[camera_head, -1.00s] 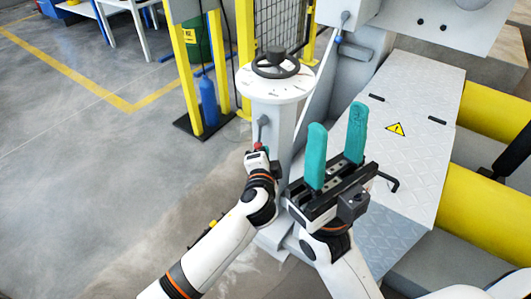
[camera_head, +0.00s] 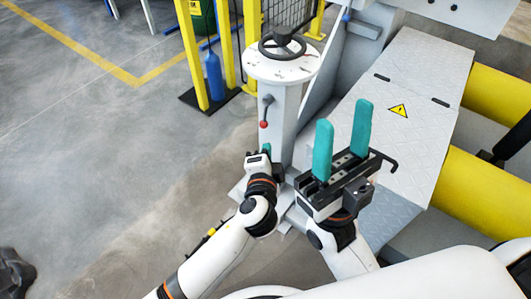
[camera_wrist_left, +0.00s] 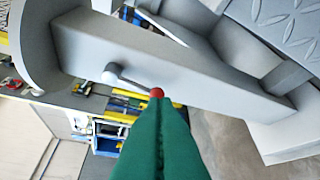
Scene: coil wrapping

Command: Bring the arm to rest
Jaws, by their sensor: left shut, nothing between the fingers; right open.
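My left gripper (camera_head: 266,148) is shut with its green fingers together and nothing between them. It is just below the red knob (camera_head: 264,124) of a small lever (camera_head: 267,104) on the grey pedestal, with a gap between them. In the left wrist view the green fingers (camera_wrist_left: 158,105) point at the red knob (camera_wrist_left: 157,92) and overlap its lower edge in the picture. My right gripper (camera_head: 344,112) is open and empty, its two teal fingers upright and apart, in front of the grey machine cover.
A dark handwheel (camera_head: 283,42) tops the pedestal (camera_head: 283,110). A grey tread-plate cover (camera_head: 415,100) with a warning sign and yellow rollers (camera_head: 480,195) lie to the right. Yellow posts (camera_head: 190,55) and a blue cylinder (camera_head: 213,76) stand behind. The floor at left is mostly clear.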

